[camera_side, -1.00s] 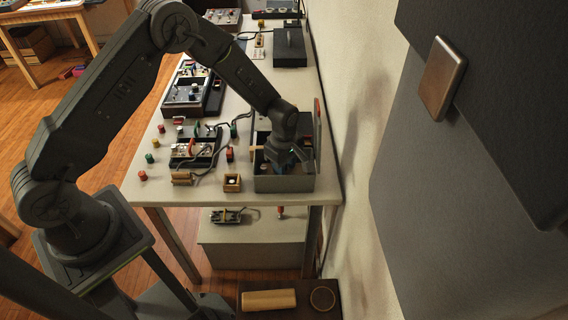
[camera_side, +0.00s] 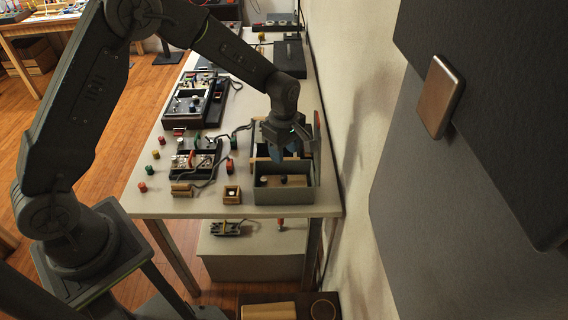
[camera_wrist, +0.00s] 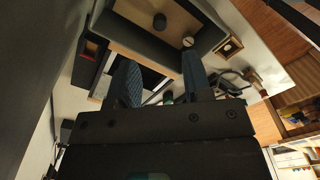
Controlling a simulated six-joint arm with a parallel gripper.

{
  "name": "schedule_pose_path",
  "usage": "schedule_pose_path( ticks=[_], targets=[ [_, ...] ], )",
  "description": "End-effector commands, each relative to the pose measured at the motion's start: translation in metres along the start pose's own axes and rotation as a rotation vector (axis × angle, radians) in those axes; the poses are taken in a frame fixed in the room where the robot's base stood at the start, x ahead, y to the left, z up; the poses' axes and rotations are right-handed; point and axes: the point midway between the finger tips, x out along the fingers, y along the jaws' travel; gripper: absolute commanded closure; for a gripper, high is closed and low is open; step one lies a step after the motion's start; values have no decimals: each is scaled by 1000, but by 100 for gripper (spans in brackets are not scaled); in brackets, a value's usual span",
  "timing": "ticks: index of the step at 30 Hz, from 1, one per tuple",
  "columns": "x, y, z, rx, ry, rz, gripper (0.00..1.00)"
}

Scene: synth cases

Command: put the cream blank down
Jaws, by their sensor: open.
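A cream-tan flat piece, seemingly the cream blank (camera_side: 297,181), lies inside the grey open-topped bin (camera_side: 284,198) near the table's front right corner. A dark round knob and a pale one show at it. In the wrist view the piece (camera_wrist: 140,9) lies within the bin's walls, beyond the fingertips. My gripper (camera_side: 284,153) is above the back part of the bin, clear of the piece. In the wrist view my gripper (camera_wrist: 158,62) has its two blue-grey fingers spread apart with nothing held between them. Whether the piece lies fully flat is hard to tell.
A small wooden box (camera_side: 232,195) stands left of the bin. A black tray of parts (camera_side: 195,158) with cables and several coloured knobs lie farther left. The wall is close on the right.

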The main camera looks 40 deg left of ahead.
Motion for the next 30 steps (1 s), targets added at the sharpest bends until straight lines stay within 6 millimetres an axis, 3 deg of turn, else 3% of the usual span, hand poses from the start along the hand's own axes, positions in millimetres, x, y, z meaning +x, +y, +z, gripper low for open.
schedule_pose_path(
  ticks=[4, 12, 14, 17, 24, 30],
  targets=[
    [-17, 1, 0, 0, 0, 2, 54],
    [-27, -1, 0, 13, 0, 6, 54],
    [-38, -4, -1, 45, -1, 19, 54],
    [-70, -16, -3, 153, 2, 58, 54],
    [-161, -82, -12, 580, 50, 189, 54],
    [-208, -152, -18, 946, 142, 289, 54]
  ],
)
